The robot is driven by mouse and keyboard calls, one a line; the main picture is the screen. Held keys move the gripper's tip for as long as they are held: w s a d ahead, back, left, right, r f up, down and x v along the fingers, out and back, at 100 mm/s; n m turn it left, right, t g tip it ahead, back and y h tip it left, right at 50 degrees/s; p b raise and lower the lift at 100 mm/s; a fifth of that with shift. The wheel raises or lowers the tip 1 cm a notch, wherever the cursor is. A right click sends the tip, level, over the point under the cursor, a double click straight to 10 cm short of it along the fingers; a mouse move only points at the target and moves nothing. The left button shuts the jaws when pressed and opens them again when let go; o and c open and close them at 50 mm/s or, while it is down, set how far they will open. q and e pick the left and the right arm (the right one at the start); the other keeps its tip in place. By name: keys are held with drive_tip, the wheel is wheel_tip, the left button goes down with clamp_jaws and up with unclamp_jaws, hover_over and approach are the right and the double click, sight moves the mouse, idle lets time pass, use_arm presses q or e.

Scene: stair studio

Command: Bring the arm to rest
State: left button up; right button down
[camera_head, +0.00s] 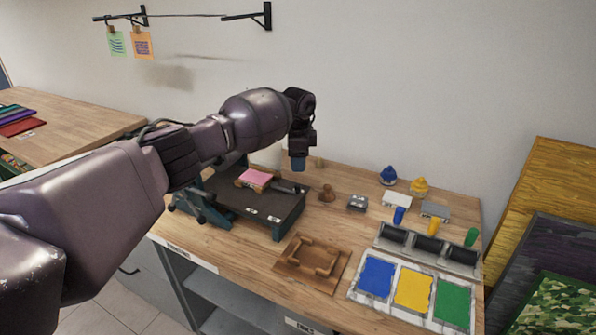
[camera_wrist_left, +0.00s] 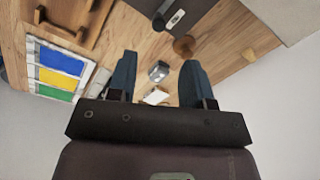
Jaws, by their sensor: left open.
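My left arm comes in from the left in the head view and reaches out over the workbench. My left gripper (camera_head: 298,162) hangs above the back of the bench, pointing down. In the left wrist view its two blue fingers (camera_wrist_left: 158,80) are spread apart with nothing between them. Beyond the fingers, a small metal block (camera_wrist_left: 158,71) and a white pad (camera_wrist_left: 156,96) lie on the bench below. My right gripper is in neither view.
The wooden workbench (camera_head: 352,175) holds a dark press bed with a pink block (camera_head: 257,177), a wooden frame (camera_head: 312,262), and a tray with blue, yellow and green panels (camera_head: 412,288). Blue (camera_head: 388,175) and yellow (camera_head: 419,186) knobbed items stand at the back right.

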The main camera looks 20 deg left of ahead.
use_arm(q)
drive_tip(key=shift+r, duration=0.65)
